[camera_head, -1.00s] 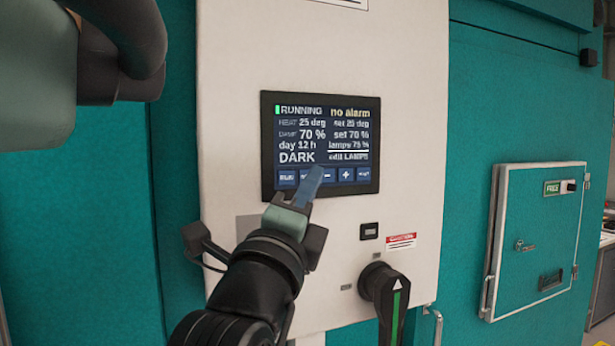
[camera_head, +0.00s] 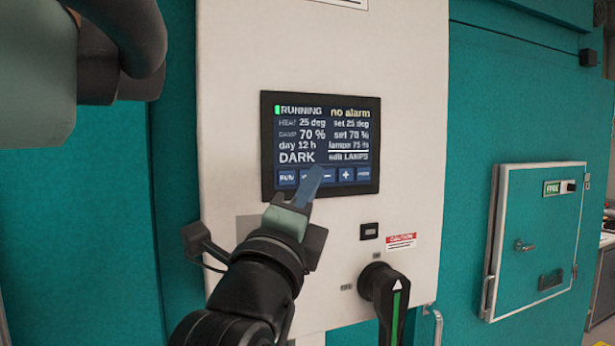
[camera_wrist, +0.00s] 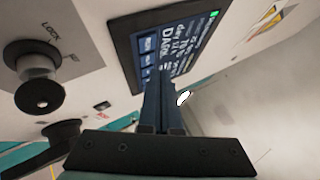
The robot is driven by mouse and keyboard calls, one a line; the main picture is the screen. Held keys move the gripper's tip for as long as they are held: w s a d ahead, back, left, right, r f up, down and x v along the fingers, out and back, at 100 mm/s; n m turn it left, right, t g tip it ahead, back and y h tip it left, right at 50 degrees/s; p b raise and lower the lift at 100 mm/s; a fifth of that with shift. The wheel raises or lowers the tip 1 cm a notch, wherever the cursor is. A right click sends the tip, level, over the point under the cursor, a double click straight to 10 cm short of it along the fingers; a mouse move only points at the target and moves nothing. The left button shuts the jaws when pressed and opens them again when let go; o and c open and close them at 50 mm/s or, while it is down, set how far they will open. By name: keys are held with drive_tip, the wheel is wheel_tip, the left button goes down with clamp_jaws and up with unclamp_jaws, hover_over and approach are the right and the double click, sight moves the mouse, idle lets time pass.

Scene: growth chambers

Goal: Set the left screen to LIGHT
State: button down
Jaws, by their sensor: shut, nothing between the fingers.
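The screen (camera_head: 320,120) is set in a pale panel and reads RUNNING, no alarm, DARK, lamps 75 % and edit LAMPS, with a row of blue buttons along its bottom. My gripper (camera_head: 318,172) is shut and empty, its blue fingertips in front of the button row, near the minus button. They partly cover the second button. I cannot tell whether the tips touch the screen. In the wrist view the screen (camera_wrist: 165,40) is seen at a slant, with the shut fingers (camera_wrist: 160,78) at its lower edge.
Below the screen are a small black switch (camera_head: 369,231), a caution label (camera_head: 401,241) and a large black rotary handle (camera_head: 383,290) with a green stripe. A small white-framed door (camera_head: 537,240) marked FREE is at the right. A black knob (camera_wrist: 42,92) marked LOCK shows in the wrist view.

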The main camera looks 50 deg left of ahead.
idle(0.4)
drive_tip(key=shift+w+a+b, duration=0.2)
drive_tip(key=shift+a+b, duration=0.1)
drive_tip(key=shift+a, duration=0.1)
drive_tip(key=shift+w+a, duration=0.1)
drive_tip(key=shift+a, duration=0.2)
idle(0.5)
idle(0.3)
drive_tip(key=shift+s+d+b, duration=0.3)
drive_tip(key=shift+d+b, duration=0.05)
drive_tip(key=shift+d, duration=0.35)
drive_tip(key=shift+d, duration=0.1)
drive_tip(key=shift+s+d, duration=0.3)
drive_tip(key=shift+d, duration=0.45)
drive_tip(key=shift+s+d, duration=0.35)
drive_tip(key=shift+d, duration=0.35)
drive_tip(key=shift+s+d, duration=0.3)
drive_tip(key=shift+d, duration=0.45)
idle(1.5)
